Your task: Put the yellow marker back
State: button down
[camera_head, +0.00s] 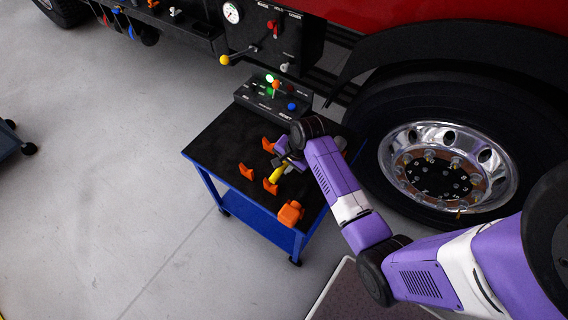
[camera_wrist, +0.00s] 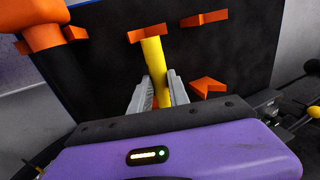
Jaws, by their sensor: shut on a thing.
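The yellow marker (camera_head: 275,175) is over the right part of the black-topped cart, among orange holders. In the wrist view the yellow marker (camera_wrist: 154,62) stands between the two grey fingers of my gripper (camera_wrist: 158,92), which is shut on it. Its far end reaches an orange holder (camera_wrist: 149,34); I cannot tell whether it touches. In the head view my gripper (camera_head: 287,164) is low over the cart and partly hides the marker. Another orange holder (camera_wrist: 207,84) is just right of the marker.
The blue cart (camera_head: 212,133) carries a control box (camera_head: 274,97) with lit buttons at its back. More orange holders (camera_head: 246,171) and a bigger orange piece (camera_head: 290,213) are on its top. The truck wheel (camera_head: 445,165) stands close on the right. The cart top's left part is bare.

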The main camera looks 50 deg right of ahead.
jog(key=shift+f, duration=0.25)
jog(key=c, duration=1.3)
grip_release()
jog(key=shift+o, duration=0.2)
jog(key=shift+f+b, duration=0.2)
jog(key=shift+b, duration=0.45)
jog(key=v, duration=0.8)
jog(key=shift+d+b, duration=0.3)
jog(key=shift+d, duration=0.1)
jog(key=shift+w+r, duration=0.1)
jog(key=shift+w, duration=0.05)
